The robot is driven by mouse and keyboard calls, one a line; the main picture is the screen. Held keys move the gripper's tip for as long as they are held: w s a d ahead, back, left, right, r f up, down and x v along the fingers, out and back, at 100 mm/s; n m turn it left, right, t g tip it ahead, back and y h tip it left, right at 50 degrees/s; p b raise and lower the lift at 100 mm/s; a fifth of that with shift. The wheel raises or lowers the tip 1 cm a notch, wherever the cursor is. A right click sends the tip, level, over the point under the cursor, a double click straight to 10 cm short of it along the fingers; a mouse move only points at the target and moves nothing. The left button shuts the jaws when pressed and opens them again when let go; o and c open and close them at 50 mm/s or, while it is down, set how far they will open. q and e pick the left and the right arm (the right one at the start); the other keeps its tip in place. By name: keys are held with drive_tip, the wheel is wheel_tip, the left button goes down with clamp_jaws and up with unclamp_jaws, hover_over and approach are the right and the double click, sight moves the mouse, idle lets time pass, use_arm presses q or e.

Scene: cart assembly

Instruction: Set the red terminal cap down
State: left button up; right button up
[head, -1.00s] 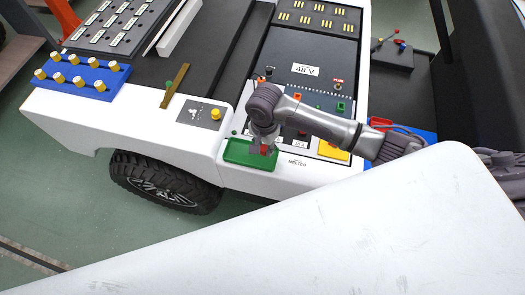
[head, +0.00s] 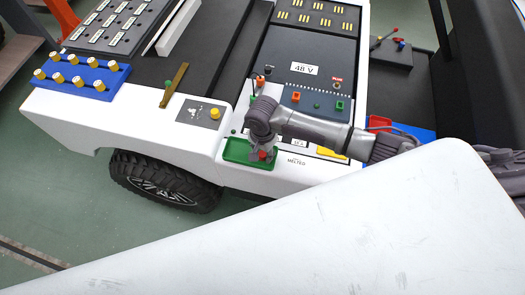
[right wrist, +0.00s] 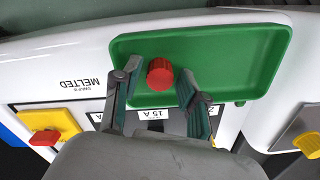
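The red terminal cap (right wrist: 159,73) is a small round red piece at the green tray (right wrist: 225,47), over its floor in the right wrist view. In the head view the cap (head: 263,155) shows just below my right gripper (head: 262,148), at the tray (head: 236,150). In the right wrist view my right gripper (right wrist: 158,80) has its fingers apart on both sides of the cap, with a small gap showing on each side. The cap's underside is hidden. My left gripper is not in view.
The tray sits on the white cart corner, near a "MELTED" label (right wrist: 75,82). A yellow block with a red piece (right wrist: 48,130) lies to one side. A blue rack of yellow-topped pieces (head: 82,78) stands at the left. A large white surface (head: 350,235) fills the foreground.

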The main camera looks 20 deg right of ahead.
sight(262, 154)
drive_tip(key=shift+r, duration=0.1)
wheel_tip(262, 154, up, 12)
idle(0.5)
